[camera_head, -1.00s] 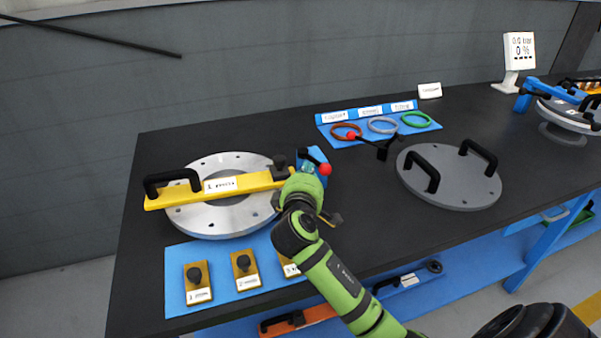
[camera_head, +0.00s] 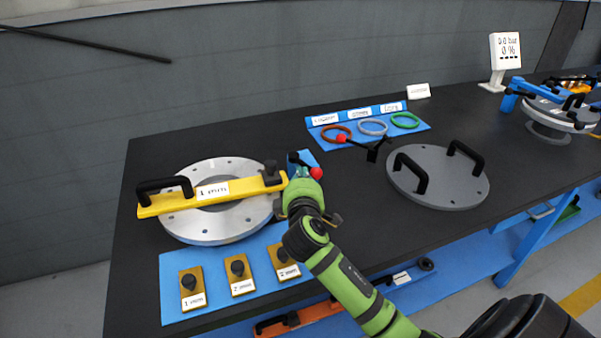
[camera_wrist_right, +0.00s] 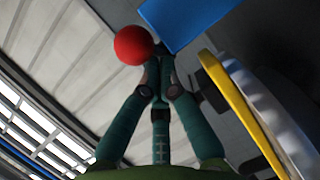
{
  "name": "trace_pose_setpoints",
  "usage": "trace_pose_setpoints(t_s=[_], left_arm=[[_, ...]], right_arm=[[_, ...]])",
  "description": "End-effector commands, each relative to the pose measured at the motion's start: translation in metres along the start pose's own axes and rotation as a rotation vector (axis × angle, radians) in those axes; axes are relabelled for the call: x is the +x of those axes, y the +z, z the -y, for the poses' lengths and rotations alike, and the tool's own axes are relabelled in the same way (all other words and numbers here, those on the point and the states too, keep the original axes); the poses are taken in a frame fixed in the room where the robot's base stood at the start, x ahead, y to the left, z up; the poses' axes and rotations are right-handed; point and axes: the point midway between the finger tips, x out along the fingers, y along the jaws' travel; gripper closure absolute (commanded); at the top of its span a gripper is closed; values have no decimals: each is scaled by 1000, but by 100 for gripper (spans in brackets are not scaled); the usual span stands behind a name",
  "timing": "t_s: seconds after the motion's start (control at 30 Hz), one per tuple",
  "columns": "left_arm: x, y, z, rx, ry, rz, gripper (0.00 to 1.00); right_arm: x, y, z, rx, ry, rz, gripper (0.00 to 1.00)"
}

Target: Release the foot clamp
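The foot clamp (camera_head: 301,160) is a blue block with a black lever and a red ball knob (camera_head: 316,173), at the right end of a yellow bar (camera_head: 218,194). The bar, with a black handle and knob, lies across a silver flange (camera_head: 236,220). My right gripper (camera_head: 302,177) is at the lever, its fingertips close beside the red ball. In the right wrist view its teal fingers (camera_wrist_right: 160,65) converge near the red ball (camera_wrist_right: 133,45), with the blue block (camera_wrist_right: 180,18) just beyond. Whether the lever is between them is unclear. My left gripper is out of view.
A blue mat with several brass shim blocks (camera_head: 238,274) lies in front of the flange. A grey lid with two black handles (camera_head: 442,187) and a tray of coloured rings (camera_head: 372,127) stand to the right. A black T-handle with a red ball (camera_head: 340,138) stands between.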

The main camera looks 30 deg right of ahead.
Motion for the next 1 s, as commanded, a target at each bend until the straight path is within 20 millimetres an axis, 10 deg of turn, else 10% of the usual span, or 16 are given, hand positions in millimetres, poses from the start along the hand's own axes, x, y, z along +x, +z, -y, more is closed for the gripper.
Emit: trace_pose_setpoints(t_s=[1.0], left_arm=[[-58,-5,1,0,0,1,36]], right_arm=[[15,28,-8,-55,-56,-387,100]])
